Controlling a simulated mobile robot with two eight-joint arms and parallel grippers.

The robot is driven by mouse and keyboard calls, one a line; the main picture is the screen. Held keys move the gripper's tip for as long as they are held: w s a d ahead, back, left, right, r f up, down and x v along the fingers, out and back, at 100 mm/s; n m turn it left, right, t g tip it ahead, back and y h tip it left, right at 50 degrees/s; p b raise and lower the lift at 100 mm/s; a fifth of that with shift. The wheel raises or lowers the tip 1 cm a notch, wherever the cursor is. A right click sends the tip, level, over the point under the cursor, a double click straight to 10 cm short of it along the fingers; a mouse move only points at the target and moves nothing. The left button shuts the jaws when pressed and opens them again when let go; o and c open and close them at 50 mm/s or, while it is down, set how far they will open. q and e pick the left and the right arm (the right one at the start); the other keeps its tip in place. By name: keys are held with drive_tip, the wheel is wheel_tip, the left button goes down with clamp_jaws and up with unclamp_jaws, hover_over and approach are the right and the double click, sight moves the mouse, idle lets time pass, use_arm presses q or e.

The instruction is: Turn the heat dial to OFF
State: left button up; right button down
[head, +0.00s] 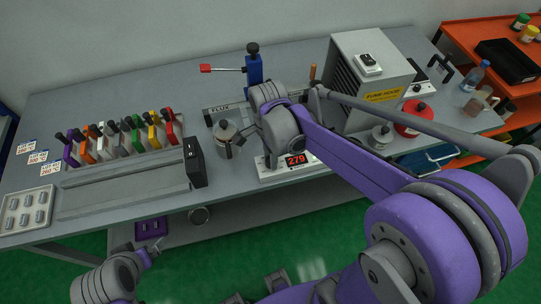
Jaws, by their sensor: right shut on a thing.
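The heat unit (285,175) is a pale box near the front edge of the bench, with a red display (296,160) reading 279. My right gripper (268,158) points down at the unit's front, just left of the display. It is shut on what appears to be the heat dial, which my wrist and fingers hide, so its setting cannot be read. My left gripper (157,248) is low at the front, below the bench top, away from the unit. Its jaws are too small to tell.
A metal pot (227,138) stands close left of my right wrist. A black upright block (194,162) and a rack of coloured-handled tools (125,138) are further left. A fume box (370,75) and a red container (413,118) are on the right.

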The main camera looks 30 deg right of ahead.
drive_tip(key=n+b, duration=0.1)
drive_tip(key=n, duration=1.2)
drive_tip(key=shift+a+n+h+b, duration=0.1)
drive_tip(key=shift+n+h+b, duration=0.2)
drive_tip(key=n, duration=0.3)
drive_tip(key=shift+s+n+t, duration=0.1)
drive_tip(key=shift+n+t, duration=0.2)
drive_tip(key=n, duration=0.3)
drive_tip(key=shift+n, duration=0.4)
drive_tip(key=n, duration=0.6)
drive_tip(key=shift+n, duration=0.4)
drive_tip(key=shift+c, duration=2.3)
unclamp_jaws()
